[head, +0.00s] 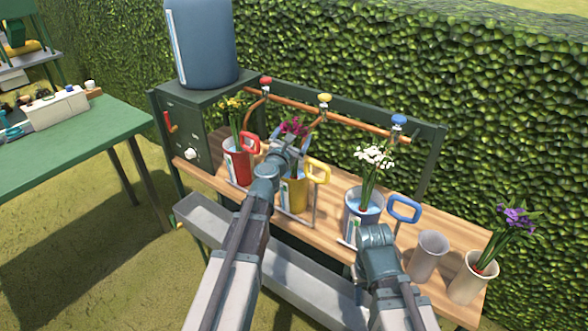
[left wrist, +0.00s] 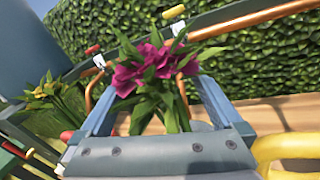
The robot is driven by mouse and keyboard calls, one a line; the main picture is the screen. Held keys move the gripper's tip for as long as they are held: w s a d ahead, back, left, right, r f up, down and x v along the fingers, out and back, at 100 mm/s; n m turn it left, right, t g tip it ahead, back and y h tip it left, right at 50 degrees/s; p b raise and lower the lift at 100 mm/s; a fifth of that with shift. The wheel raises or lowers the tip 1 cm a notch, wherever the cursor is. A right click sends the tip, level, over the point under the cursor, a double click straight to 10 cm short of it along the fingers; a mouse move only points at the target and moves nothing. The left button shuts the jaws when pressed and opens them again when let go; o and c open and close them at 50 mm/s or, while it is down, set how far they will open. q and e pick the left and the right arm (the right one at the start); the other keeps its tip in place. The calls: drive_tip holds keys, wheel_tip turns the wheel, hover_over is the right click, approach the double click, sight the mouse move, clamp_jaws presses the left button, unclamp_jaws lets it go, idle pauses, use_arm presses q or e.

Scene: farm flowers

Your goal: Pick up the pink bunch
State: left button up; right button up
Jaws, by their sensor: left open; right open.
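The pink bunch (head: 295,126), deep pink flowers with green leaves, stands in the yellow bucket (head: 294,194) on the wooden bench. My left gripper (head: 290,142) is right at the bunch and partly covers it in the head view. In the left wrist view, the open fingers of my left gripper (left wrist: 158,88) stand on either side of the pink bunch (left wrist: 148,72), with stems and leaves between them. My right gripper (head: 376,234) is low in front of the grey bucket, apart from the pink bunch, and its fingertips are hard to make out.
A red bucket (head: 237,165) with yellow flowers stands left. A grey bucket (head: 362,208) with white flowers, an empty grey pot (head: 428,256) and a cream vase (head: 473,277) with purple flowers stand right. Taps hang from a copper pipe (head: 350,120) behind. A trough (head: 285,270) runs in front.

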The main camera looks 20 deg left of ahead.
use_arm(q)
drive_tip(key=w, duration=0.4)
drive_tip(key=shift+f, duration=0.15)
drive_tip(key=shift+s, duration=0.15)
clamp_jaws()
